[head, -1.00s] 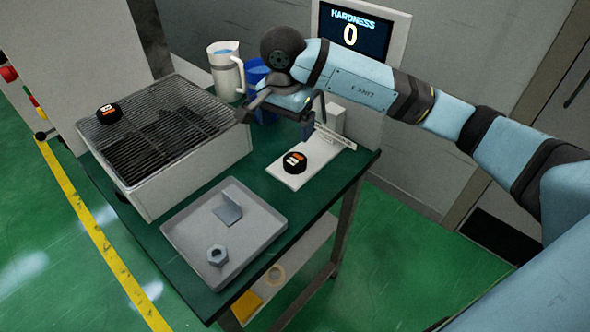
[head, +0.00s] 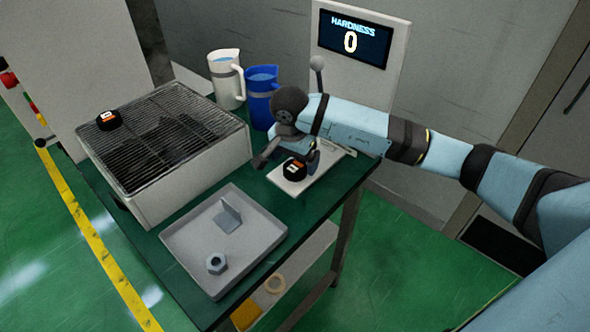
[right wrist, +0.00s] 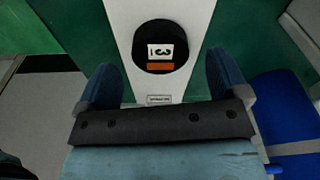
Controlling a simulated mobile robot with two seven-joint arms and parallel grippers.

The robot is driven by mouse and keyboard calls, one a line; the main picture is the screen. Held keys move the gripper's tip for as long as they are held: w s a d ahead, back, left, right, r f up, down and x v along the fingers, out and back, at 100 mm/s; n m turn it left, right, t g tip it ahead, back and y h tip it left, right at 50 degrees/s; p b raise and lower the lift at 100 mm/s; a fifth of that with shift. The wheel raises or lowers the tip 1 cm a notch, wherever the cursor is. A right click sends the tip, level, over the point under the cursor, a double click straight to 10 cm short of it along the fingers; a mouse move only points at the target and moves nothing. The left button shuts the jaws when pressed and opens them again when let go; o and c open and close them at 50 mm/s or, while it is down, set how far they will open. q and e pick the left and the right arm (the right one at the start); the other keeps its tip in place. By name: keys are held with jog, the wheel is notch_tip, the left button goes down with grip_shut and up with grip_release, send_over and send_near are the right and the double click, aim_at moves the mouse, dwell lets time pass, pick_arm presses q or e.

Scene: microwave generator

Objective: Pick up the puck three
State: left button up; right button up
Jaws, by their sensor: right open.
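A black puck (head: 295,170) with a white and orange label lies on a white plate at the far right of the green table. In the right wrist view this puck (right wrist: 160,46) shows a label mark that looks like a 3 turned on its side. My right gripper (head: 287,163) is open above the plate, with one finger to each side of the puck in the picture. In the right wrist view its blue fingers (right wrist: 165,80) are apart and empty, and the puck lies just beyond the gap. My left gripper is not in view.
Another black puck (head: 109,120) lies on the wire grill (head: 190,115). A grey tray (head: 180,246) holds an angle bracket and a nut. White (head: 226,92) and blue (head: 259,108) jugs stand behind. A hardness display (head: 353,38) reads 0.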

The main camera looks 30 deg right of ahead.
notch_tip(320, 180, down, 2)
jog(key=shift+w+d+f, duration=0.1)
jog(key=shift+f, duration=0.05)
jog(key=c, duration=1.1)
